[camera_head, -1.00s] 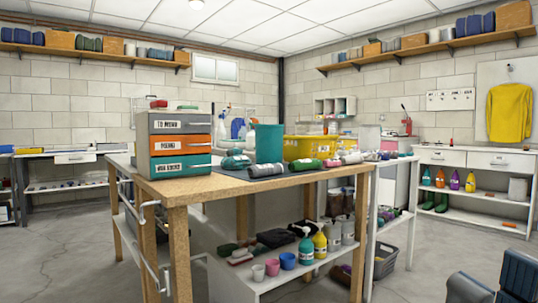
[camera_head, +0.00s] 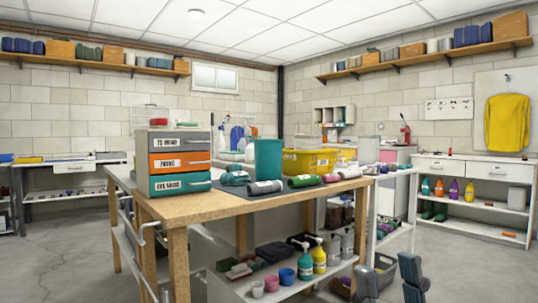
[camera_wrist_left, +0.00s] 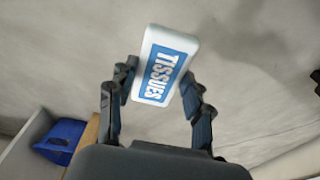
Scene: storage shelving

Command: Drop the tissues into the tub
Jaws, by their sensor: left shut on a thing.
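The tissues pack (camera_wrist_left: 165,68) is white with a blue label reading TISSUES. In the left wrist view it is tilted between the fingers of my left gripper (camera_wrist_left: 162,88), which is shut on it. The left gripper does not show in the head view. My right gripper (camera_head: 387,265) is at the bottom right of the head view, in front of the workbench, fingers apart and empty. A yellow tub (camera_head: 308,162) stands on the workbench, and a blue tub-like container (camera_wrist_left: 60,140) shows at lower left in the wrist view. I cannot tell which is the task's tub.
The wooden workbench (camera_head: 240,204) carries a drawer unit (camera_head: 179,162), a teal bin (camera_head: 268,160) and several rolled items. Bottles and cups stand on its lower shelf. A white side table (camera_head: 475,170) is at the right. Grey floor (camera_head: 460,265) is open at the right.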

